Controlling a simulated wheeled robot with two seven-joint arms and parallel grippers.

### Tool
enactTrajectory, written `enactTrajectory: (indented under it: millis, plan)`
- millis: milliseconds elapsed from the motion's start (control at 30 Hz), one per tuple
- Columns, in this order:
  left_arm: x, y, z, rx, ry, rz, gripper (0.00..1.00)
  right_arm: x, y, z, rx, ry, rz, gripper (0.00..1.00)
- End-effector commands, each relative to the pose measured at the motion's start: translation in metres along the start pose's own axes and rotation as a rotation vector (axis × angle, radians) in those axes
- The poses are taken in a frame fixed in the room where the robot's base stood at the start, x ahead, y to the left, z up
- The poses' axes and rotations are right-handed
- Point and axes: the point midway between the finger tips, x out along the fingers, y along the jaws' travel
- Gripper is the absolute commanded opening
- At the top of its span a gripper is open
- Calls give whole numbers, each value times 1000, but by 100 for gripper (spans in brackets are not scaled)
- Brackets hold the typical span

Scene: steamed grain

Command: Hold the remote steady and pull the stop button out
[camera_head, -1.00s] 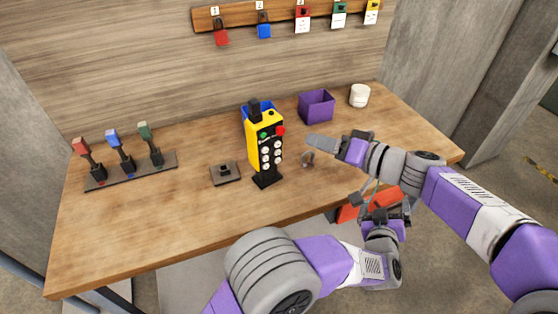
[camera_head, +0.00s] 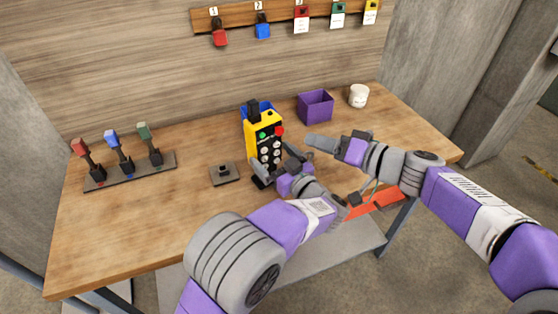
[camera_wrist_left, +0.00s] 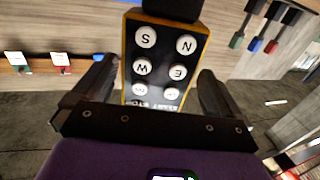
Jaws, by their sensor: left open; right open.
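The yellow and black remote (camera_head: 264,137) stands upright on the table, with a red stop button (camera_head: 279,131) at its top right and a green button beside it. My left gripper (camera_head: 274,169) is open in front of the remote's lower part and hides some of it. In the left wrist view the remote (camera_wrist_left: 163,65) shows upside down between the two open fingers (camera_wrist_left: 155,90), with white lettered buttons; the stop button is not in that view. My right gripper (camera_head: 312,146) is open to the right of the remote, apart from it.
A purple box (camera_head: 316,107) and a white cup (camera_head: 359,96) stand at the back right. A small grey device (camera_head: 224,174) lies left of the remote. A rack with three coloured levers (camera_head: 130,173) is at the left. Padlocks hang on the wall board (camera_head: 285,18).

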Motion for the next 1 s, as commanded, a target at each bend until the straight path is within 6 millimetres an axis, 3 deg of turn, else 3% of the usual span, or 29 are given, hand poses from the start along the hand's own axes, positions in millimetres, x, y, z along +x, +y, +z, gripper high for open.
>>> enactTrajectory:
  millis: [333, 733, 1000]
  plan:
    - [49, 1, 0, -1, 0, 1, 100, 0, 0, 0, 0, 0, 0, 43]
    - [58, 1, 0, -1, -1, 4, 100, 0, 0, 0, 0, 0, 0, 43]
    - [58, 1, 1, -1, -1, 4, 60, 0, 0, 0, 0, 0, 0, 43]
